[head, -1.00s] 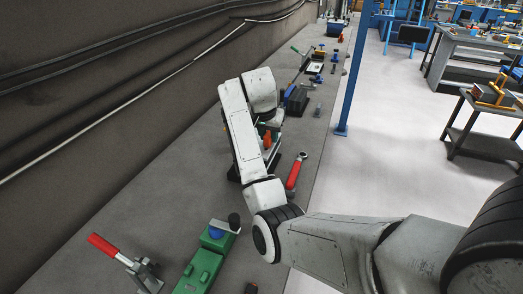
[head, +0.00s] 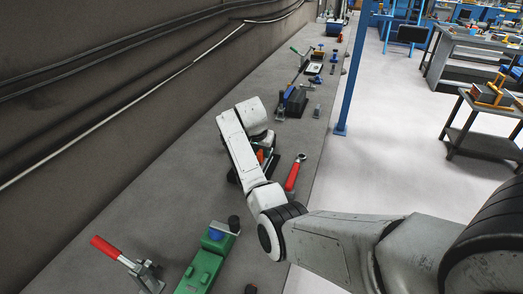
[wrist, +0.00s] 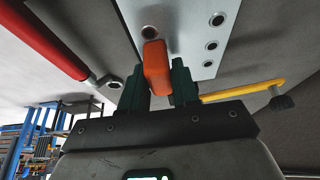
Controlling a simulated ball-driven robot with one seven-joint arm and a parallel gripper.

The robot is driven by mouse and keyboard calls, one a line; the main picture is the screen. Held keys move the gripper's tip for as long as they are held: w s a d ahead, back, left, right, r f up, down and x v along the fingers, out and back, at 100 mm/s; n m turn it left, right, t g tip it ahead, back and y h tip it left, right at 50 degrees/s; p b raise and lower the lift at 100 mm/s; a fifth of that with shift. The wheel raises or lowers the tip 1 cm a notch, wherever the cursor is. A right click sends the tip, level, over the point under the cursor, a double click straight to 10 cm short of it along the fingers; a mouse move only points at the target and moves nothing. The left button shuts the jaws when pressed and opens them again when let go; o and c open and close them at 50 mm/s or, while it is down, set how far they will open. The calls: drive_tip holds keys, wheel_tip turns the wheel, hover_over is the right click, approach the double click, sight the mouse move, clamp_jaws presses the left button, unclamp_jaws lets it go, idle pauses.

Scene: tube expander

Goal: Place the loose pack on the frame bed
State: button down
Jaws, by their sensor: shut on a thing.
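In the wrist view an orange block (wrist: 156,60) stands between the two dark green fingers of my gripper (wrist: 161,80). The gripper is shut on it. I cannot tell for certain whether this block is the loose pack. A pale metal plate with a row of dark holes (wrist: 197,22) lies close beyond the fingertips and may be part of the frame. I cannot tell whether the block touches it. In the head view my arm hides most of the gripper and the device there; an orange bit (head: 260,155) shows beside the arm.
A red-handled tool (head: 292,172) lies right of the arm on the grey bench (head: 150,185). A green fixture (head: 207,262) and a red-handled clamp (head: 125,262) stand nearer. A black-based device (head: 292,103) stands farther back. A yellow rod (wrist: 240,90) shows beside my gripper.

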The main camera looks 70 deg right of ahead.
drive_tip(key=c, duration=0.8)
unclamp_jaws()
drive_tip(key=shift+f, duration=0.1)
drive_tip(key=shift+c, duration=0.2)
drive_tip(key=b+v, duration=0.1)
drive_tip(key=v, duration=1.1)
